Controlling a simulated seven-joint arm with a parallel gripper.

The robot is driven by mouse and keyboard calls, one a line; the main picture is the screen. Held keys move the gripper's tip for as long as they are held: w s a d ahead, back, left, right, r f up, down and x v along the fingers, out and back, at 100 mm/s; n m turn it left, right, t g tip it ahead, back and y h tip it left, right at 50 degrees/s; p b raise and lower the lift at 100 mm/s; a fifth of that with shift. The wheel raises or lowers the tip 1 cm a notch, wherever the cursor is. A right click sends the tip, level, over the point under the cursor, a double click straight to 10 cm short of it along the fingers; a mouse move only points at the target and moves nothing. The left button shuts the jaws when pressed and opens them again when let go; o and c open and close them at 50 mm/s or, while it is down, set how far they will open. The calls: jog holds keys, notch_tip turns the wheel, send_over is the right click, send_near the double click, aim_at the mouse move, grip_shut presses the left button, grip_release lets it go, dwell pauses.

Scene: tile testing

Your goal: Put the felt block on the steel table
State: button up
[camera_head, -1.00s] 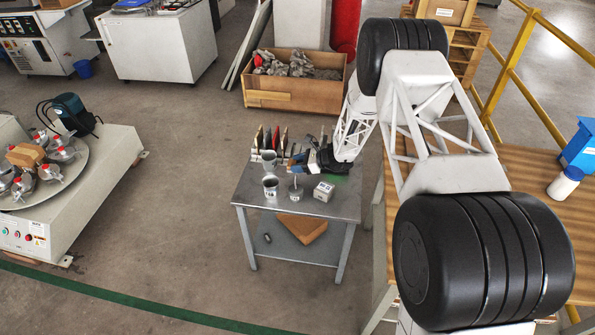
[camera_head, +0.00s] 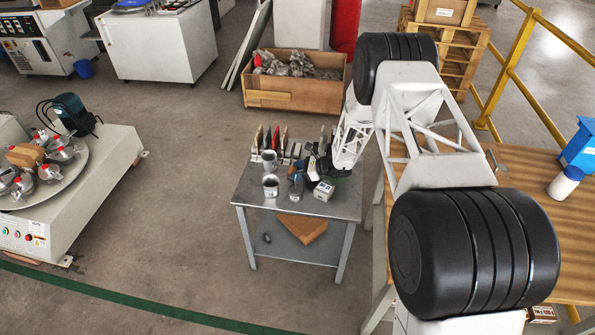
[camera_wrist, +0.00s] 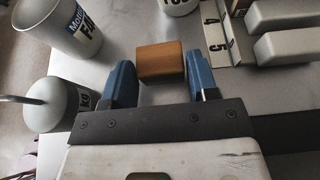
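The felt block, a small orange-brown block (camera_wrist: 161,61), sits between the two blue fingers of my gripper (camera_wrist: 160,68) in the wrist view. In the head view my gripper (camera_head: 312,170) is low over the right part of the steel table (camera_head: 255,199), and I cannot make out the block there. Whether the block's underside touches the tabletop is hidden. The tabletop also shows grey in the wrist view (camera_wrist: 115,35).
Metal cups (camera_head: 271,185) and a labelled pale cube (camera_head: 323,191) stand near the table's front. A row of upright tiles (camera_head: 270,140) lines the back. In the wrist view, a cup (camera_wrist: 72,30) and a rod-topped grey piece (camera_wrist: 50,103) stand left; numbered tile slots (camera_wrist: 215,35) are right.

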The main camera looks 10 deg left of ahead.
jog(key=o, duration=0.3)
jog(key=shift+r, duration=0.15)
jog(key=shift+v, duration=6)
jog(key=shift+r, duration=0.2)
